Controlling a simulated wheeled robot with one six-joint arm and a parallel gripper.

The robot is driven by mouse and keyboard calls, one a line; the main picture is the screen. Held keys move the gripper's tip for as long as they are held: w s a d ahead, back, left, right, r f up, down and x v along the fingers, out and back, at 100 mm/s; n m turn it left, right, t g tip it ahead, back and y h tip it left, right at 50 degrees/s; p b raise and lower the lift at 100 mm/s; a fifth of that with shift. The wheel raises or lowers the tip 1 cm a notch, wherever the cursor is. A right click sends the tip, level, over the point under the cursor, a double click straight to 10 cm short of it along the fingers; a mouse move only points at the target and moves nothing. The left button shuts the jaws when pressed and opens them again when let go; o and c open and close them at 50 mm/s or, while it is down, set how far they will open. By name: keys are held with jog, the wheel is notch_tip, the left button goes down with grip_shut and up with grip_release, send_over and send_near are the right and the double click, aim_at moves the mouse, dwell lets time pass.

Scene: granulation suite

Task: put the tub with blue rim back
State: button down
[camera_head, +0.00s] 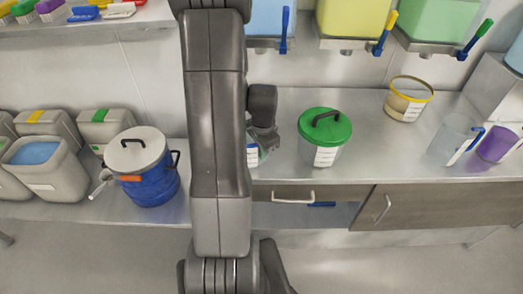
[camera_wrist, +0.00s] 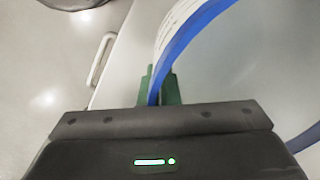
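The tub with blue rim shows in the wrist view as a curved blue rim (camera_wrist: 190,33) with a pale printed label beside it. My gripper (camera_wrist: 160,86) has its green fingers close together on either side of the rim, pinching it. In the head view my gripper (camera_head: 264,140) is over the counter, left of the green-lidded tub. Only a small part of the tub with blue rim (camera_head: 252,157) shows there, with a white label. My arm hides the rest, and I cannot tell whether the tub touches the counter.
A green-lidded tub (camera_head: 325,138) stands just right of my gripper. A yellow-rimmed tub (camera_head: 407,100), a clear jug (camera_head: 452,138) and a purple jug (camera_head: 497,144) stand farther right. A blue drum (camera_head: 150,187) is at left. Bins with scoops hang above. Counter between green and yellow tubs is clear.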

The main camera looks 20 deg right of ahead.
jog(key=shift+f, duration=0.2)
jog(key=c, duration=1.7)
grip_release()
jog(key=shift+r, duration=0.1)
jog(key=r, duration=1.2)
jog(key=shift+s+d+r, duration=0.1)
jog(key=shift+s+r, duration=0.05)
jog(key=shift+s, duration=0.1)
